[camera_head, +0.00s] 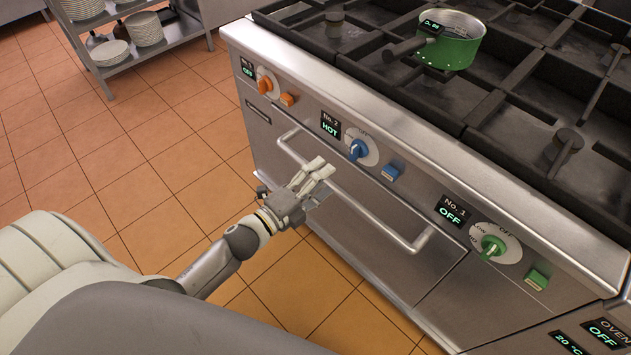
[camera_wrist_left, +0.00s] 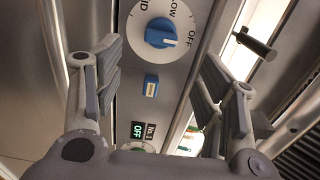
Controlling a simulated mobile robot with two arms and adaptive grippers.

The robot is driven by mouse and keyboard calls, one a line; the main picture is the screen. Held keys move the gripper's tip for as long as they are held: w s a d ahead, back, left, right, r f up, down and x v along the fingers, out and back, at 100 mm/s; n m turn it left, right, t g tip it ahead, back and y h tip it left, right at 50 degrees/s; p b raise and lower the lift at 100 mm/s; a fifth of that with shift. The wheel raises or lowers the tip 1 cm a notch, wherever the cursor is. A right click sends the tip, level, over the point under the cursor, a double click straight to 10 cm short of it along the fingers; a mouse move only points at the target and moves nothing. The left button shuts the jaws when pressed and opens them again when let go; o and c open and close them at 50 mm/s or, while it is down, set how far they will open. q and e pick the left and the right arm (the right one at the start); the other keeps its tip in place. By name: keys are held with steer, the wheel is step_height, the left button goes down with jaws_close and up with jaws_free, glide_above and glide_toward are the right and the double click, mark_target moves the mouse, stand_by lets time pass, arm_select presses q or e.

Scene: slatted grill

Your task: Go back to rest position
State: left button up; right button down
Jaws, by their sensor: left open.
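My left gripper (camera_head: 318,172) is in front of the stove's front panel, near the oven handle and below the blue knob (camera_head: 358,150). It is open and empty. In the left wrist view its two fingers (camera_wrist_left: 165,85) stand wide apart, with the blue knob (camera_wrist_left: 160,33) and a blue button (camera_wrist_left: 151,86) between and beyond them. I cannot tell whether a finger touches the handle. The display beside the blue knob reads No. 2 HOT. My right gripper is not in view.
The stove (camera_head: 420,130) fills the right side. A green pot (camera_head: 455,50) stands on its grates. A long handle (camera_head: 350,195) sticks out from the oven door. A shelf with plates (camera_head: 145,28) stands at the back left. Tiled floor is clear at left.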

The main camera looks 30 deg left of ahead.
arm_select(q)
steer(key=shift+s+a, duration=0.2)
steer(key=shift+s, duration=0.45)
steer(key=s+a+f+n+g+y+p, duration=0.1)
steer(key=s+a+f+n+g+y, duration=0.2)
steer(key=f, duration=0.7)
steer(key=s+f+n+g+y, duration=0.15)
steer(key=s+f+n, duration=0.35)
steer(key=f, duration=0.6)
steer(key=s+a+f+n+g+y+p, duration=0.1)
steer(key=s+a+f+n+g, duration=0.2)
steer(key=f, duration=0.7)
steer(key=s+d+f+n+g, duration=0.1)
steer(key=s+f+n+g, duration=0.1)
steer(key=s, duration=0.7)
steer(key=s+d+f+n+g, duration=0.1)
steer(key=s+f+n+g, duration=0.2)
steer(key=s+f, duration=0.4)
steer(key=s+d+f+n+g, duration=0.1)
steer(key=s+f+n+g, duration=0.2)
steer(key=s, duration=0.9)
step_height(320, 180, down, 2)
steer(key=shift+s+d+f+n+y+p, duration=0.1)
steer(key=shift+s+d+n+y+p, duration=0.2)
steer(key=shift+s+d+n+y, duration=0.1)
steer(key=shift+g, duration=0.25)
